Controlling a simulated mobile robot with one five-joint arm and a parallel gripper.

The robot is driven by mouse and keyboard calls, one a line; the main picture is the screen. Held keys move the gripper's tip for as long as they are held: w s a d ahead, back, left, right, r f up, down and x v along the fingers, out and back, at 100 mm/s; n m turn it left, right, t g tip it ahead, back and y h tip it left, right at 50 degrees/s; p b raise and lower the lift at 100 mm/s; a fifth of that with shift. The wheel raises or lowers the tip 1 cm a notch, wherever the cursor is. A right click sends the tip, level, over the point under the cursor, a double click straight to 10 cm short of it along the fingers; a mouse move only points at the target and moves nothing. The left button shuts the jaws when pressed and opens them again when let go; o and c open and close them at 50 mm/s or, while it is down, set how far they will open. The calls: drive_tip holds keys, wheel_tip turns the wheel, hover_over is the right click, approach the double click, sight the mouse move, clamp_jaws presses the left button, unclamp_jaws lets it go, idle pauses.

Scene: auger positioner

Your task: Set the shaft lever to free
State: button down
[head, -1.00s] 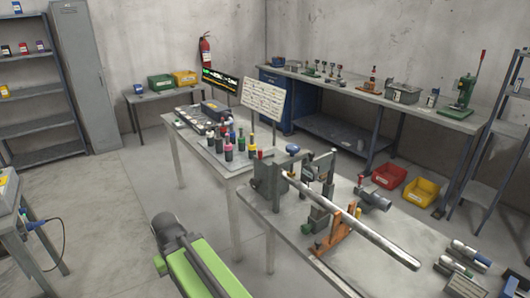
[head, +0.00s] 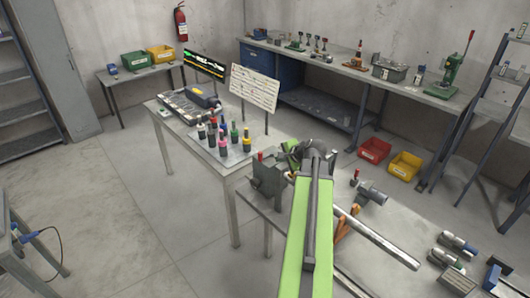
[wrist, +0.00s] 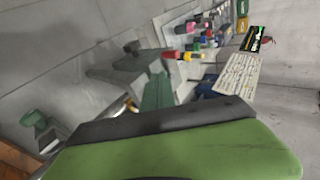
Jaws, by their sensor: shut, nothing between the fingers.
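The shaft assembly stands on the near right table in the head view, with a grey housing (head: 268,180) and a long shaft (head: 378,238). A short red-topped handle (head: 260,157) rises from the housing; a red and yellow tip (wrist: 182,55) also shows in the wrist view by the grey body (wrist: 125,68). I cannot tell which part is the shaft lever or its setting, since my arm covers much of the assembly. My gripper (wrist: 158,92) is shut and empty close to the housing, largely hidden in the head view. I cannot tell whether it touches anything.
A grey cylinder with a red-tipped handle (head: 371,191) stands right of my arm. Several colored bottles (head: 224,143) and a white sign (head: 254,87) are on the table behind. Open floor lies to the left.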

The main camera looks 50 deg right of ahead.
drive_tip(key=shift+w+d+f+b, duration=0.15)
drive_tip(key=shift+w+f+b, duration=0.05)
drive_tip(key=shift+f+b, duration=0.2)
drive_tip(key=w+d+f+b, duration=0.2)
drive_tip(key=w+f+b, duration=0.3)
drive_tip(key=w, duration=0.5)
drive_tip(key=shift+w+d+f, duration=0.15)
drive_tip(key=shift+w, duration=0.05)
